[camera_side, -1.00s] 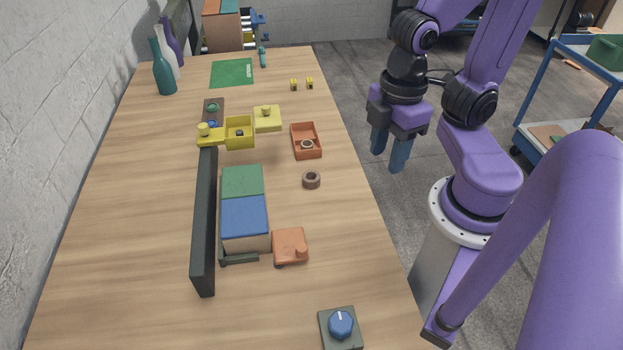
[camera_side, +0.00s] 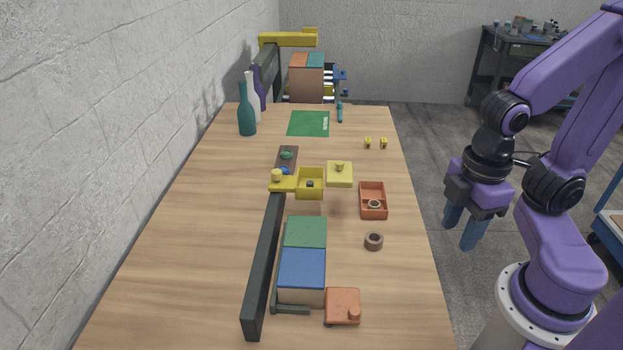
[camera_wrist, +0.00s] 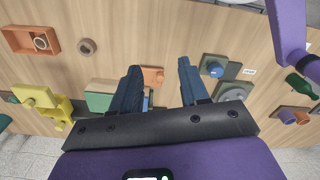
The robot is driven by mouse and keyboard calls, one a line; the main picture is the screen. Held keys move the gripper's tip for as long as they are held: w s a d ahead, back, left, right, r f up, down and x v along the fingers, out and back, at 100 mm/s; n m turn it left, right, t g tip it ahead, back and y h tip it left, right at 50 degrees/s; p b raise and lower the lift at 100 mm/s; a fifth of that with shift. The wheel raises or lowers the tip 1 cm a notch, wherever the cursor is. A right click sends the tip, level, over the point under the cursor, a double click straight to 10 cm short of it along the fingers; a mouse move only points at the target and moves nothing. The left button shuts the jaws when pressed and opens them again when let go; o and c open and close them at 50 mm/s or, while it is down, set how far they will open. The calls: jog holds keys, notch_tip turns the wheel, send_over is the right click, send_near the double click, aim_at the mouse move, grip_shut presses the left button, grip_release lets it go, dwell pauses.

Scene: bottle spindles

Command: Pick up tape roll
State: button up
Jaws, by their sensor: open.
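Two ring shapes that could be the tape roll are in view. A brown ring (camera_side: 374,241) lies flat on the bare table near its right edge, and it also shows in the wrist view (camera_wrist: 87,47). A second ring (camera_side: 374,204) lies inside the orange open tray (camera_side: 364,195), and it shows at the upper left of the wrist view (camera_wrist: 40,43). My gripper (camera_side: 464,228) hangs to the right of the table edge in the side view, fingers down. It is open and empty, its two fingers apart in the wrist view (camera_wrist: 158,72).
Green and blue blocks (camera_side: 302,268) stand beside a long dark upright bar (camera_side: 263,268). An orange lidded piece (camera_side: 343,306) sits in front. Yellow boxes (camera_side: 310,190) stand left of the tray. Bottles (camera_side: 247,115) are at the back left. Bare table surrounds the loose ring.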

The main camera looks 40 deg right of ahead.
jog(key=o, duration=0.6)
jog(key=n, duration=0.1)
send_over(373, 236)
jog(key=a, duration=0.2)
notch_tip(373, 236, down, 7)
jog(key=shift+s+d+f, duration=0.1)
jog(key=shift+s+f, duration=0.05)
jog(key=shift+f, duration=2.65)
jog(key=shift+s+d+f, duration=0.15)
jog(key=shift+s+f, duration=0.05)
jog(key=shift+f, duration=2.65)
jog(key=shift+s+d+f, duration=0.1)
jog(key=shift+s+f, duration=0.05)
jog(key=shift+f, duration=2.65)
